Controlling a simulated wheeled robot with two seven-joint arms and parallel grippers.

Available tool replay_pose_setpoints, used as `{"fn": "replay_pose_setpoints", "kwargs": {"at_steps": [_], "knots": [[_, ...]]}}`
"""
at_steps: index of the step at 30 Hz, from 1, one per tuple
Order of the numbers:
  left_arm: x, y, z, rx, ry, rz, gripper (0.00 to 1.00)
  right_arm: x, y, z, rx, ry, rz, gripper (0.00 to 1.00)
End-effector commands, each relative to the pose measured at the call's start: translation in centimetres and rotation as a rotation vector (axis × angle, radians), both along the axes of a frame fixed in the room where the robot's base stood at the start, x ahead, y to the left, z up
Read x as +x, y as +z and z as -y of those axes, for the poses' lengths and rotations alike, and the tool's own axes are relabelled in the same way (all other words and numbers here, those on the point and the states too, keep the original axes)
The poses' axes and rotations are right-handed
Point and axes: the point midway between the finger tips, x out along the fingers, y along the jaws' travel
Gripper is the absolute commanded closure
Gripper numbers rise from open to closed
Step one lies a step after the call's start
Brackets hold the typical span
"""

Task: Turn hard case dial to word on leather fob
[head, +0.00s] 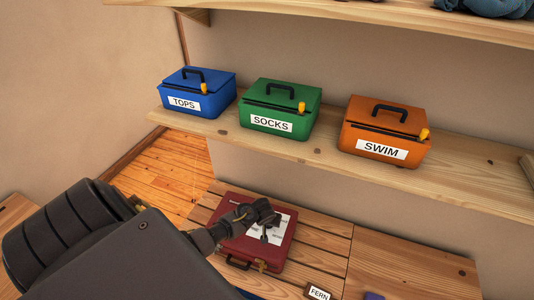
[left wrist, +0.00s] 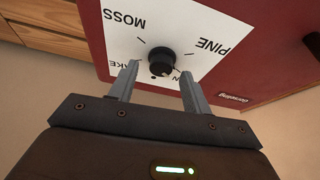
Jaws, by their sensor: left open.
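The dark red hard case (head: 283,250) lies on the slatted bench in the head view, with a white panel on it. In the left wrist view its white panel (left wrist: 115,45) carries a black round dial (left wrist: 161,61). MOSS and PINE read upside down there; a word ending in KE and one ending in N are partly hidden by my fingers. I cannot tell clearly where the dial points. My left gripper (head: 264,214) is open, its fingertips (left wrist: 158,72) on either side of the dial, contact unclear. The leather fob (head: 317,292) reads FERN and lies right of the case. My right gripper is not in view.
A shelf (head: 320,160) above the bench holds a blue TOPS box (head: 210,84), a green SOCKS box (head: 292,97) and an orange SWIM box (head: 394,129). A purple item (head: 373,296) shows at the bottom edge. The wooden top (head: 405,265) at right is mostly clear.

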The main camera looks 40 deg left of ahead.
Motion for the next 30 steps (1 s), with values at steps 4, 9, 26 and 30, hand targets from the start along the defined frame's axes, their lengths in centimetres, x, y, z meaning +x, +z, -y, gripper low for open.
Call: {"fn": "replay_pose_setpoints", "kwargs": {"at_steps": [4,9,26,30], "knots": [[-0.9,2.5,0.4,-0.001,-0.001,0.003,0.51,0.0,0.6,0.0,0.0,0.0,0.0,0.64],[-2.0,5.5,1.0,-0.001,0.0,0.004,0.51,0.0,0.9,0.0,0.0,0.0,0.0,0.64],[-3.3,8.8,1.5,0.001,0.0,0.0,0.51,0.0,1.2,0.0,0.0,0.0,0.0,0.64],[-3.3,8.8,1.5,0.001,0.0,0.001,0.51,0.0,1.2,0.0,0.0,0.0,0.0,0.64]]}}
